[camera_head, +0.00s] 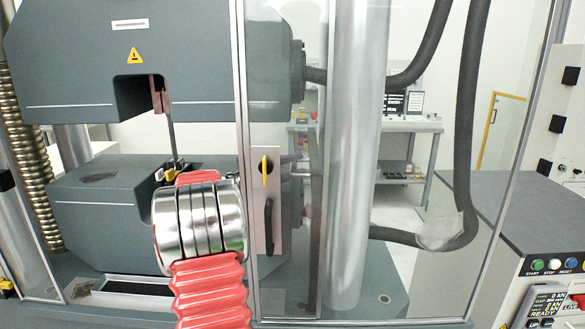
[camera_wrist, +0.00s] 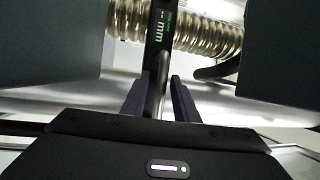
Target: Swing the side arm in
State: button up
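A dark bar (camera_wrist: 160,38) with a green "mm" readout, apparently the side arm, runs down the middle of the wrist view. Its lower part narrows to a grey rod between the fingers of my gripper (camera_wrist: 159,76). The two dark purple fingers stand apart on either side, with a narrow gap visible; contact is not clear. In the head view a small black and yellow device (camera_head: 172,171) sits on the lower grey head, partly hidden by my silver wrist. My fingers are hidden there. A thin rod specimen (camera_head: 170,135) hangs from the reddish upper jaws (camera_head: 158,95).
The upper grey head (camera_head: 190,50) and lower grey head (camera_head: 95,205) flank the gap. A ribbed brass screw (camera_head: 28,165) stands at left. A clear door (camera_head: 242,120) with a handle (camera_head: 268,225) and a steel column (camera_head: 352,180) stand right. A control console (camera_head: 545,265) is far right.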

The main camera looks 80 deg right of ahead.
grip_shut()
jog(key=shift+f, duration=0.1)
dwell(0.5)
